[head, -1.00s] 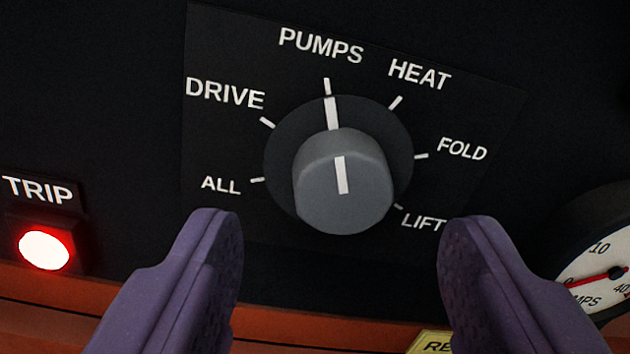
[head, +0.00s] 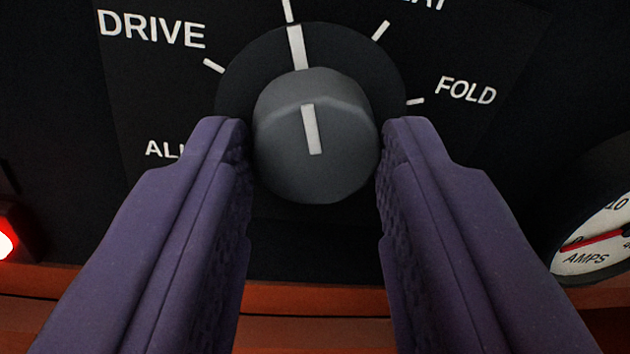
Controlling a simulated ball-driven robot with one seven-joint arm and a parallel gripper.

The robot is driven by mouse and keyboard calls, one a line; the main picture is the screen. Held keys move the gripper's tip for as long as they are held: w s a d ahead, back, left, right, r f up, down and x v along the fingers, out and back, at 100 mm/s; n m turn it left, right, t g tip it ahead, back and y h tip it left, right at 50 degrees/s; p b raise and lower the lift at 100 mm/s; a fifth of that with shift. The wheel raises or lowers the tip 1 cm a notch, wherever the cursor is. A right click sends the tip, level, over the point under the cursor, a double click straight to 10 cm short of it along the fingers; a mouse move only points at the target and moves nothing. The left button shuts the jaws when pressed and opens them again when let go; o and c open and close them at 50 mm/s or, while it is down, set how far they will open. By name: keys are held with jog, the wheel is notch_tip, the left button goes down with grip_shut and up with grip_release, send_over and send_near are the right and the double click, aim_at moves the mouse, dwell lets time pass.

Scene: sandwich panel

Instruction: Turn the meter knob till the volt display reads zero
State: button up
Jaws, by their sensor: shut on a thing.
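The grey meter knob (head: 316,150) sits in the upper middle of the head view, on a round dark base on the black panel. Its white line and the white mark on the base point up, to the tick that read PUMPS in the earlier frame. My gripper (head: 315,150) has purple fingers, one on each side of the knob, shut on it. The labels DRIVE (head: 151,28) and FOLD (head: 466,92) are readable. The ALL label is partly hidden by the left finger. No volt display is in view.
A lit red lamp (head: 6,240) is at the left edge. A round AMPS gauge (head: 597,245) with a red needle is at the right edge. An orange-red ledge (head: 315,300) runs below the panel.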

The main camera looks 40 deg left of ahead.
jog(key=shift+f, duration=0.1)
jog(key=m+b, duration=0.2)
jog(key=m, duration=0.2)
jog(key=shift+m+g+b, duration=0.4)
jog(key=shift+m+b, duration=0.35)
jog(key=shift+m, duration=1.35)
jog(key=o, duration=1)
jog(key=v, duration=0.8)
jog(key=shift+p, duration=0.35)
